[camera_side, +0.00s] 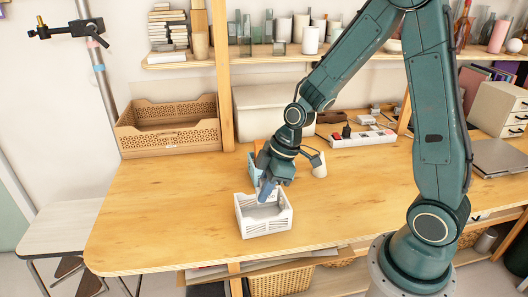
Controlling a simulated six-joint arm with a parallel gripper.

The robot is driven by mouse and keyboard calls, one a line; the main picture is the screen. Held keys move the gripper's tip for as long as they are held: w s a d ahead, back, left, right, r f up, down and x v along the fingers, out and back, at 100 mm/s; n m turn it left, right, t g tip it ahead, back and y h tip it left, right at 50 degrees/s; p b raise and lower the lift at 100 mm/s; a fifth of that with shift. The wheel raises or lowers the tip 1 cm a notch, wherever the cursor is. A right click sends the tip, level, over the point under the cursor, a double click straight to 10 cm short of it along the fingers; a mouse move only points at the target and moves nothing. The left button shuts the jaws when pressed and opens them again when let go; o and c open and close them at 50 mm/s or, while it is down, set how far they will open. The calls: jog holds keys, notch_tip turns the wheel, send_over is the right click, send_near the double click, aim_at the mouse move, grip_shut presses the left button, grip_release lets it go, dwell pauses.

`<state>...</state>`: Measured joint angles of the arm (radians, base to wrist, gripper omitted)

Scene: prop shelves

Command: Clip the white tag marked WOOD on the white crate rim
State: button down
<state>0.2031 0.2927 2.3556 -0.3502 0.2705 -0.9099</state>
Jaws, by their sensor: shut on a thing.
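The white crate (267,226) stands on the wooden table near its front edge, with slotted walls and an open top. My gripper (267,194) points down over the back part of the crate, with its blue fingers at about rim height. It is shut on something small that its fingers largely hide. I take this to be the white tag, but no WOOD lettering can be read. I cannot tell whether the tag touches the rim.
A tan perforated crate (168,140) stands at the table's back left. A large white box (262,112) is behind my gripper. A white power strip (363,138) lies to the right. A small white object (319,167) stands right of my gripper. The left tabletop is clear.

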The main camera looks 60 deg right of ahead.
jog(key=shift+f, duration=2.85)
jog(key=shift+f, duration=1.75)
dwell(3.4)
